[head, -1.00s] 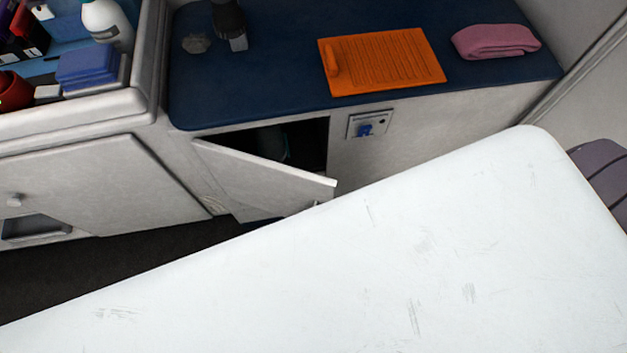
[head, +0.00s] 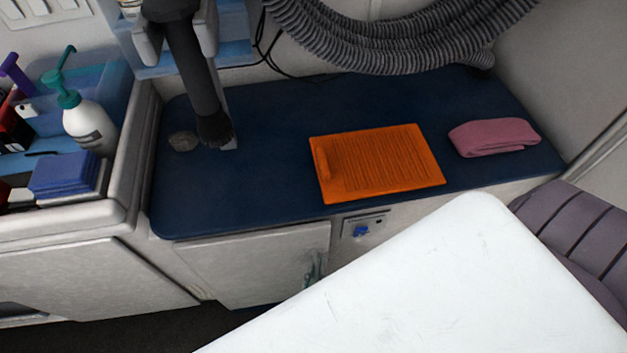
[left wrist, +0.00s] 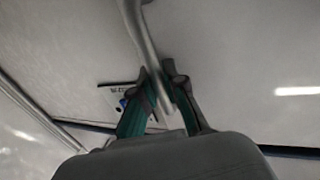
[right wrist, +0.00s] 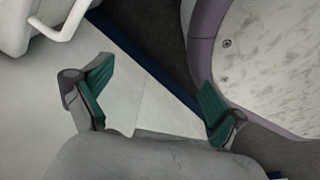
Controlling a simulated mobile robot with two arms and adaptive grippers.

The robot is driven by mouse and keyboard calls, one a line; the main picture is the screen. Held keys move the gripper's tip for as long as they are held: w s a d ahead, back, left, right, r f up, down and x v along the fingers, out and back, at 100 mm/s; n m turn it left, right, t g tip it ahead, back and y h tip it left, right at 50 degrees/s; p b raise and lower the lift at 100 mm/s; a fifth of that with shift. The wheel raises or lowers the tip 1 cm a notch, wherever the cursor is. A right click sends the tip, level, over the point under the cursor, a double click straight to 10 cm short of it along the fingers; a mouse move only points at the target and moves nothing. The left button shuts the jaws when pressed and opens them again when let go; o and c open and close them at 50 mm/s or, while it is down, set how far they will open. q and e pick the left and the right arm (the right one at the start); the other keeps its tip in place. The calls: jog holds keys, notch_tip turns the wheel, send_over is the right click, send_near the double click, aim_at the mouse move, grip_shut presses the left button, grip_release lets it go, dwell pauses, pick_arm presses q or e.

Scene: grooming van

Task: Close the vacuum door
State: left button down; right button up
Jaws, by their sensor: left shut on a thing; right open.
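The vacuum door (head: 250,262) is the pale panel under the blue counter in the head view. It looks flush, or nearly flush, with the cabinet front, and no dark opening shows. My left gripper (head: 314,268) is at the door's right edge, partly hidden by the white table. In the left wrist view, my left gripper (left wrist: 160,88) is shut on a grey metal bar handle (left wrist: 136,25). My right gripper (right wrist: 150,105) is open and empty in the right wrist view, away from the door.
A white table (head: 450,285) fills the lower right foreground. A grey hose (head: 400,40) hangs behind. A blue-handled switch panel (head: 363,228) sits right of the door.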

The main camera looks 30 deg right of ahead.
pick_arm(q)
jog(key=shift+w+d, duration=0.1)
jog(key=shift+w, duration=0.1)
pick_arm(e)
jog(key=shift+s+d+f, duration=0.3)
jog(key=shift+s, duration=0.3)
pick_arm(q)
jog(key=c, duration=1.2)
grip_release()
jog(key=shift+w, duration=0.1)
pick_arm(e)
jog(key=shift+w, duration=0.2)
pick_arm(q)
jog(key=v, duration=1.2)
